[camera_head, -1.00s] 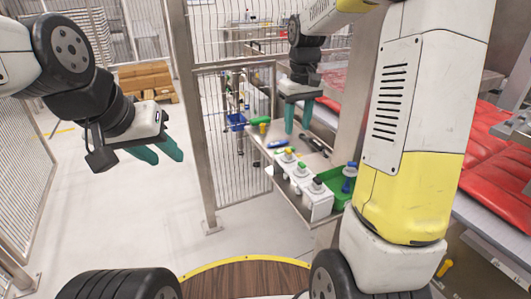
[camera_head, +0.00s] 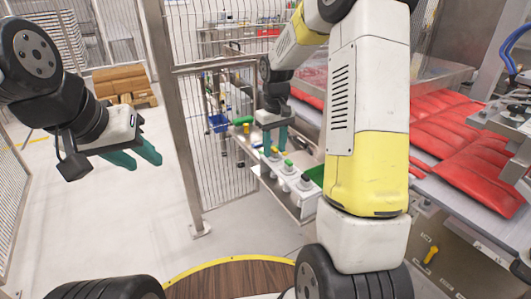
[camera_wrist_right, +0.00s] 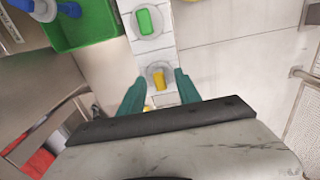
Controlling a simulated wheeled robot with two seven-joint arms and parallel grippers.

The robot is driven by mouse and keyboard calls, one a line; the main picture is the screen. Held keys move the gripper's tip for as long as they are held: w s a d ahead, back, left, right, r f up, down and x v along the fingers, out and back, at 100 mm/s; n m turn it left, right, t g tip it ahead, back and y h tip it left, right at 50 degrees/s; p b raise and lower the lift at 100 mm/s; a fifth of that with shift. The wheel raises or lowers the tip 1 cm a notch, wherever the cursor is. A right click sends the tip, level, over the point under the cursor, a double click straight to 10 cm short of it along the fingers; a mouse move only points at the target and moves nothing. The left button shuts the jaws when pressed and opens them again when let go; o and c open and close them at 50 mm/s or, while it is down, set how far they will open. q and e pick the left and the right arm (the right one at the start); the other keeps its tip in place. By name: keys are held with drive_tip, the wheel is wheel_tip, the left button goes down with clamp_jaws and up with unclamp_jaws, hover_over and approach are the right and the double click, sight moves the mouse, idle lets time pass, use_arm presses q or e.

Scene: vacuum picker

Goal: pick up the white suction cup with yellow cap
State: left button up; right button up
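The white suction cup with a yellow cap (camera_wrist_right: 159,80) stands on a narrow white rack in the right wrist view. My right gripper (camera_wrist_right: 160,82) is open, with its teal fingers on either side of this cup; whether they touch it I cannot tell. In the head view the yellow cap (camera_head: 274,150) shows small between the fingertips of my right gripper (camera_head: 275,148). A green-capped cup (camera_wrist_right: 146,22) stands beside it on the rack, also seen in the head view (camera_head: 288,165). My left gripper (camera_head: 143,162) is open and empty, hanging at the left.
The white rack (camera_head: 297,203) also carries a dark-capped cup (camera_head: 305,180). A green bin (camera_wrist_right: 85,28) with a blue item stands beside the rack. A metal post (camera_head: 178,130) and mesh fence stand left of the rack. Red packs (camera_head: 450,140) lie on the right.

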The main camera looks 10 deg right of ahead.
clamp_jaws()
wheel_tip(320, 180, up, 10)
idle(0.6)
